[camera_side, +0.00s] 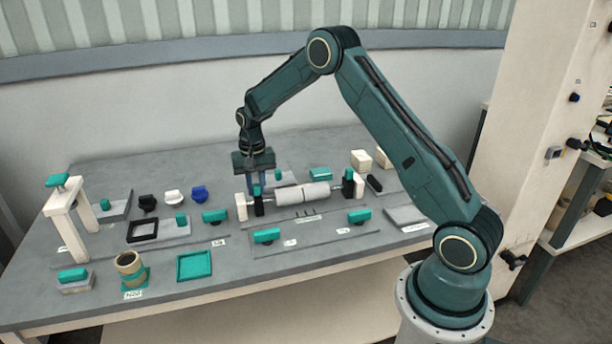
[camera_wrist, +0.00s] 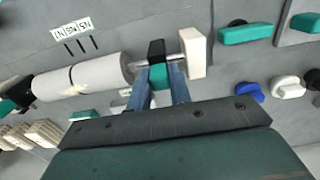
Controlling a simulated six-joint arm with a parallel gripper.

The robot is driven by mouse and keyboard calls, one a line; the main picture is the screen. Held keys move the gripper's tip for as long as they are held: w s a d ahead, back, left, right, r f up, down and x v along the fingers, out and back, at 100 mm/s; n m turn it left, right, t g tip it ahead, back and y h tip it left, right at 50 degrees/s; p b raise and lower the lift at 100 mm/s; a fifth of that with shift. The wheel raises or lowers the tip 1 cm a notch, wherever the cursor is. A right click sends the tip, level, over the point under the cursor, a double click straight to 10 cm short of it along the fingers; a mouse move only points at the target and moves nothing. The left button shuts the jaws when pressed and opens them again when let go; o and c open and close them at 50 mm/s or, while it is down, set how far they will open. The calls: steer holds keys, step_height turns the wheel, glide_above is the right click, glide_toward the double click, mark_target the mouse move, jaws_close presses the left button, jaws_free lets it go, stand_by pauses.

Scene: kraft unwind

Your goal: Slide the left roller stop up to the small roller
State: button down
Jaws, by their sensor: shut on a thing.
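The left roller stop is a black block with a teal grip. In the wrist view the stop (camera_wrist: 156,48) sits on a metal shaft. It also shows in the side view (camera_side: 258,208). My gripper (camera_side: 257,185) points down over it, and in the wrist view the fingers (camera_wrist: 160,82) are shut on its teal grip. Two pale grey rollers share the shaft. The one nearest the stop, apparently the small roller (camera_side: 288,196), also shows in the wrist view (camera_wrist: 100,72). A short gap with bare shaft appears between stop and roller.
A white end support (camera_side: 241,207) stands just left of the stop; it also shows in the wrist view (camera_wrist: 193,53). A black right stop (camera_side: 347,184) stands at the shaft's far end. Teal-handled parts (camera_side: 267,235) lie in front. Blue and white knobs (camera_side: 199,193) stand to the left.

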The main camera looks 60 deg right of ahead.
steer(key=shift+s+d, duration=0.3)
steer(key=shift+d, duration=0.05)
steer(key=c, duration=1.3)
jaws_free()
steer(key=shift+r, duration=0.1)
step_height(320, 180, up, 14)
steer(key=shift+f, duration=0.15)
